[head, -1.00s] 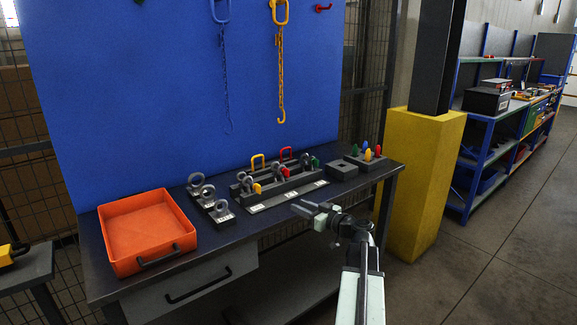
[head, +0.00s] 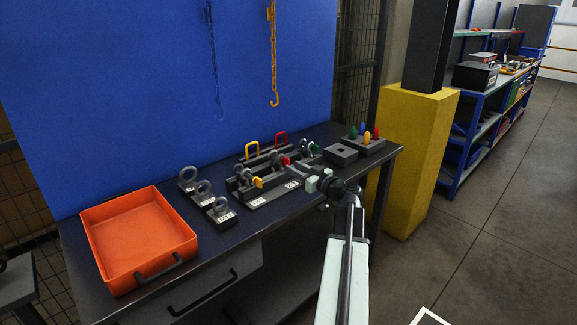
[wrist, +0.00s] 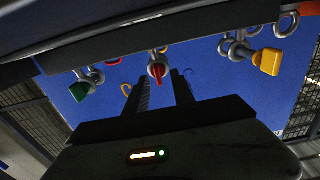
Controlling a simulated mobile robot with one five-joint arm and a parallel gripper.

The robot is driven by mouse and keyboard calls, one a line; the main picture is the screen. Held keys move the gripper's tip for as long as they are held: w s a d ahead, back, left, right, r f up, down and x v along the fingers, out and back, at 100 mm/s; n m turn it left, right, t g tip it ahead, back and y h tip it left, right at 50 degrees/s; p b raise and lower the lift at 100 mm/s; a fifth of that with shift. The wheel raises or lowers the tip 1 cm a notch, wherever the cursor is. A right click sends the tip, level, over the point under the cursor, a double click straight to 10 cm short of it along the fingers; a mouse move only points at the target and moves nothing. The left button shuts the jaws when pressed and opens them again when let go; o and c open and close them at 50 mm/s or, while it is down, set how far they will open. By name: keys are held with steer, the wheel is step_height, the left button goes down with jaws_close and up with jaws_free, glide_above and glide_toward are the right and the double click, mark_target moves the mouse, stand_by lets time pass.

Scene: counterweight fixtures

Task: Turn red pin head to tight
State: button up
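The red pin head (head: 286,160) sits on the dark grey fixture (head: 270,198) on the bench, between a yellow pin head (head: 257,182) and a green one (head: 316,149). In the wrist view the red pin head (wrist: 157,70) shows edge-on near a metal ring, with the green head (wrist: 79,91) at left and the yellow head (wrist: 267,61) at right. My gripper (head: 314,181) is at the fixture's front right. Its two fingers (wrist: 160,90) are open and apart, with the red head lined up between their tips in the picture. I cannot tell the remaining gap.
An orange tray (head: 140,240) stands at the bench's left. Several grey ring weights (head: 221,209) stand between it and the fixture. A grey block with a square hole (head: 341,154) and a block of coloured pegs (head: 364,146) are at right. A yellow post base (head: 415,160) stands beyond.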

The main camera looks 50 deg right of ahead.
mark_target(286, 162)
steer(key=w, duration=0.3)
steer(key=shift+w+d, duration=0.3)
